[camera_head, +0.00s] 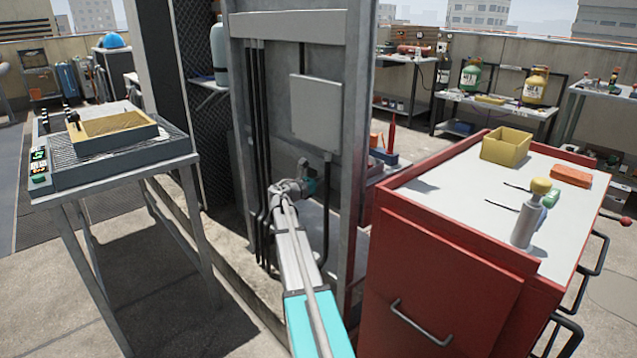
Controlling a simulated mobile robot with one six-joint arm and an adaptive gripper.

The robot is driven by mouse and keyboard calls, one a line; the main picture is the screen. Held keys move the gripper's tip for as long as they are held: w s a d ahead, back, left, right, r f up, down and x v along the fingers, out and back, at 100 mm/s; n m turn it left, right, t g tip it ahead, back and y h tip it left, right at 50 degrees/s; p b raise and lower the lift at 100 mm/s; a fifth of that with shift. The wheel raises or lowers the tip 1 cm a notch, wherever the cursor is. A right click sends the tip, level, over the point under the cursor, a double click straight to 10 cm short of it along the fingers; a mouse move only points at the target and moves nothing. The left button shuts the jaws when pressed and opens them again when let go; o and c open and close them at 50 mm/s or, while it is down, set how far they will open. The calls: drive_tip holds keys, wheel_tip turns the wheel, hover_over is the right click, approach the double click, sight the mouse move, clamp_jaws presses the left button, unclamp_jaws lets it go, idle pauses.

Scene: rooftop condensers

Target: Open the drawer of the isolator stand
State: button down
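A red cabinet (440,262) with a pale top stands at the right; I take it as the isolator stand, though no label confirms this. A grey bar handle (420,322) sits low on its near red face. More dark bar handles (594,254) stick out on its right side. No drawer visibly stands out from the near face; the right-side fronts are mostly out of view. My arm reaches forward to the left of the cabinet, in front of a grey metal frame. My gripper (308,184) is at its far end, small and mostly hidden by the wrist, apart from the handles.
The grey frame (357,150) with a plate and dark conduits stands just beyond my arm. A yellow bin (506,147), an orange block (570,176) and a grey cylinder (526,226) stand on the cabinet. A metal table (118,168) is at left.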

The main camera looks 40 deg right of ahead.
drive_tip(key=shift+w+a, duration=0.1)
drive_tip(key=shift+a, duration=0.05)
drive_tip(key=shift+a, duration=0.15)
drive_tip(key=a, duration=1.3)
drive_tip(key=shift+w+a, duration=0.2)
drive_tip(key=shift+a, duration=0.1)
